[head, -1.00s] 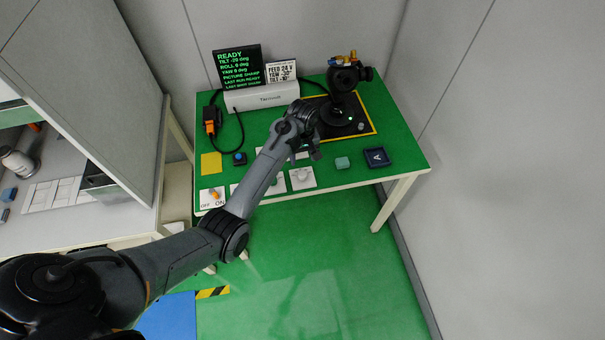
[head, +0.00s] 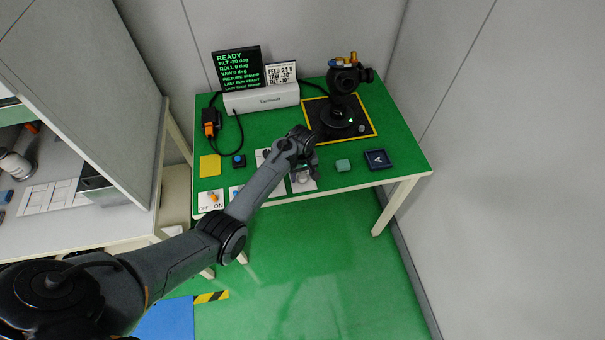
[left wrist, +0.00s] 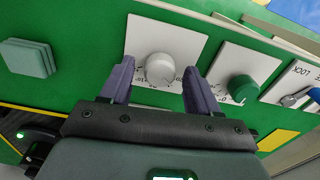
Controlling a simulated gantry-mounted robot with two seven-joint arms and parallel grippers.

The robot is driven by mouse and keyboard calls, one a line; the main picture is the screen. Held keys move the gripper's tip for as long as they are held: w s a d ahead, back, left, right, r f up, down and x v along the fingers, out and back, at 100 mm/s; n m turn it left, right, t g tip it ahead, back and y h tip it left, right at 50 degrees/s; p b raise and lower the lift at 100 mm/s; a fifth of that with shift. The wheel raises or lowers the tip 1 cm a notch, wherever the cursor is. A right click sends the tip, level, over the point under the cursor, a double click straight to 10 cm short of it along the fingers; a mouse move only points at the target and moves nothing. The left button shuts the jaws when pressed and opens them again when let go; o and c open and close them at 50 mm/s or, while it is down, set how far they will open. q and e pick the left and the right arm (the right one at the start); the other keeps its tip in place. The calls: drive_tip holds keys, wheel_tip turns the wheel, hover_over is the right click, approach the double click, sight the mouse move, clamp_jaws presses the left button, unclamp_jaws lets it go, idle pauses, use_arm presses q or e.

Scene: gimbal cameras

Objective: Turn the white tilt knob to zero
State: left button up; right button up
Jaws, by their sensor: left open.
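The white tilt knob (left wrist: 160,68) sits on a white dial plate (left wrist: 190,40) on the green table. In the left wrist view it stands between the two fingers of my left gripper (left wrist: 159,80), which are spread apart on either side of it, with a visible gap to the knob. In the head view my left gripper (head: 308,163) is over the plate and partly hides the knob. The display (head: 237,69) reads READY, with tilt about -20 deg, roll 0 and yaw 0. My right gripper is not in view.
A green knob (left wrist: 242,88) on its own plate stands close beside the white one. A blue switch (left wrist: 298,99) marked LOCK lies further along. A teal block (head: 343,165) and a dark tray (head: 377,159) are to the right. The black gimbal (head: 343,80) stands at the back.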

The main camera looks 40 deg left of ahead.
use_arm(q)
drive_tip(key=shift+c, duration=0.4)
drive_tip(key=c, duration=1)
drive_tip(key=shift+o, duration=0.2)
drive_tip(key=shift+r, duration=0.1)
